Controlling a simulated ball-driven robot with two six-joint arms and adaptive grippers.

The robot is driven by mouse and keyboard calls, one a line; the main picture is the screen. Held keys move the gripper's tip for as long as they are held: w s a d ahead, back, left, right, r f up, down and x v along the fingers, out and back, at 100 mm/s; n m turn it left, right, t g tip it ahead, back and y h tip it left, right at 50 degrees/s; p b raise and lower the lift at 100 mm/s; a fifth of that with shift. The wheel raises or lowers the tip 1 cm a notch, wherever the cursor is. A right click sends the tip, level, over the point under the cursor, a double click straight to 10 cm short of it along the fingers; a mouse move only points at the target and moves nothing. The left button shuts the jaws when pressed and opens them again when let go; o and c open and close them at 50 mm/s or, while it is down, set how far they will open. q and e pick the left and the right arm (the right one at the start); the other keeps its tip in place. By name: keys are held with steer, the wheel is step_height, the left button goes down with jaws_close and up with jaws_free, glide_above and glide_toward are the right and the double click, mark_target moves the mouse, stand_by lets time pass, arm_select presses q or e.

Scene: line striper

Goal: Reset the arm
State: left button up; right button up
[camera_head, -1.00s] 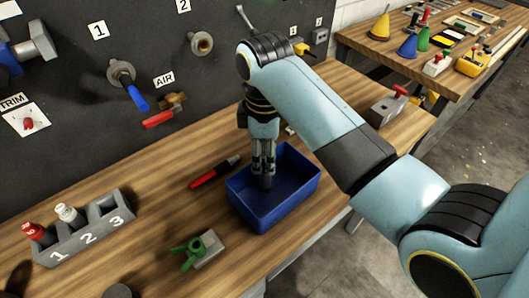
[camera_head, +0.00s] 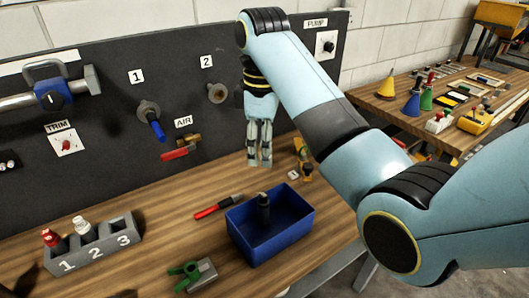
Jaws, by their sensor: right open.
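My right arm comes in from the right and bends down at the top middle. My right gripper (camera_head: 260,163) points down, open and empty, above the back of the wooden bench. It is up and behind the blue bin (camera_head: 292,232), clear of it. My left gripper is out of view.
A red-and-black marker-like tool (camera_head: 218,206) lies left of the bin, with a green clamp (camera_head: 186,272) in front. A grey numbered rack (camera_head: 95,245) holds bottles. A dark panel (camera_head: 110,120) with valves stands behind. A second table (camera_head: 400,100) is at right.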

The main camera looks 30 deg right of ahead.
steer(key=s+d+f+m+t, duration=0.25)
steer(key=s+f+m, duration=0.3)
steer(key=s, duration=0.75)
steer(key=s+r+m+t, duration=0.1)
steer(key=s+r+m, duration=0.25)
steer(key=s, duration=0.95)
steer(key=s+d+f+g+b, duration=0.15)
steer(key=f+b, duration=0.55)
steer(key=f, duration=1.4)
steer(key=s+d+f+b, duration=0.15)
steer(key=f+b, duration=0.55)
steer(key=f, duration=1.4)
arm_select(q)
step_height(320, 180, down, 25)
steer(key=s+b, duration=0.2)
steer(key=b, duration=0.8)
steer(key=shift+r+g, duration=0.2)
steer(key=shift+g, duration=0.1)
arm_select(e)
steer(key=s+f, duration=0.8)
steer(key=f, duration=0.5)
steer(key=s+d+f+g, duration=0.1)
steer(key=s+f, duration=0.8)
steer(key=f, duration=0.3)
steer(key=shift+s+d+f+m+h, duration=0.2)
steer(key=shift+f+m+h, duration=0.1)
steer(key=shift+f+h, duration=0.1)
